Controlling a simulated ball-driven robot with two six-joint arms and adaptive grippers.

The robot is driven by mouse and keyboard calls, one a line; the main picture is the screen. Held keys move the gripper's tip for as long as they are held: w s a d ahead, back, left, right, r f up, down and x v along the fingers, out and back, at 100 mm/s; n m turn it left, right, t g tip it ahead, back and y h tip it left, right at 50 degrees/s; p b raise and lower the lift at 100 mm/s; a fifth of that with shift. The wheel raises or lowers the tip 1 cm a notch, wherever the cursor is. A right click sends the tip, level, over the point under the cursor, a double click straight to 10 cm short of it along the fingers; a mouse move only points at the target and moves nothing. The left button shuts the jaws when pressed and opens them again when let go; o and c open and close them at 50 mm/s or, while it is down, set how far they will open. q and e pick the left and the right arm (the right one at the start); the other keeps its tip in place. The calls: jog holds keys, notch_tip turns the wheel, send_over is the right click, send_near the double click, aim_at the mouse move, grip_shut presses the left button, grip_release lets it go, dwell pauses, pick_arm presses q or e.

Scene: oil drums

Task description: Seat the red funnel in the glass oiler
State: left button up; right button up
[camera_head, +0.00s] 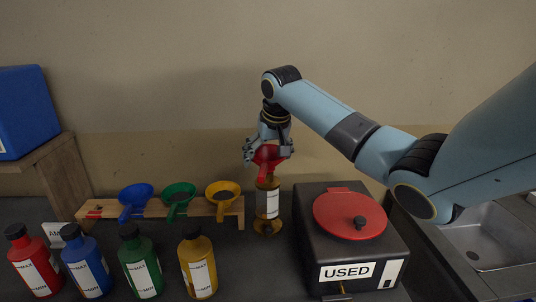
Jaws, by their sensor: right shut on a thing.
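The red funnel (267,156) is in my right gripper (268,148), whose fingers show on both sides of it. The gripper reaches down from above and is shut on the funnel. The glass oiler (268,198), with a white label and a brass-coloured foot, stands upright right below the funnel. The funnel's lower end overlaps the oiler's top in this view. I cannot tell whether the spout is inside the oiler's mouth or in front of it. My left gripper is not in view.
A wooden rack (95,209) holds blue (136,194), green (179,192) and yellow (222,190) funnels left of the oiler. Several coloured bottles stand in front. A black box (347,256) marked USED, with a red lid (350,214), stands close right. A sink (490,238) is far right.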

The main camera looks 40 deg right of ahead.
jog(key=shift+f, duration=0.3)
dwell(0.4)
jog(key=o, duration=0.9)
jog(key=v, duration=1.2)
jog(key=shift+a+f, duration=0.1)
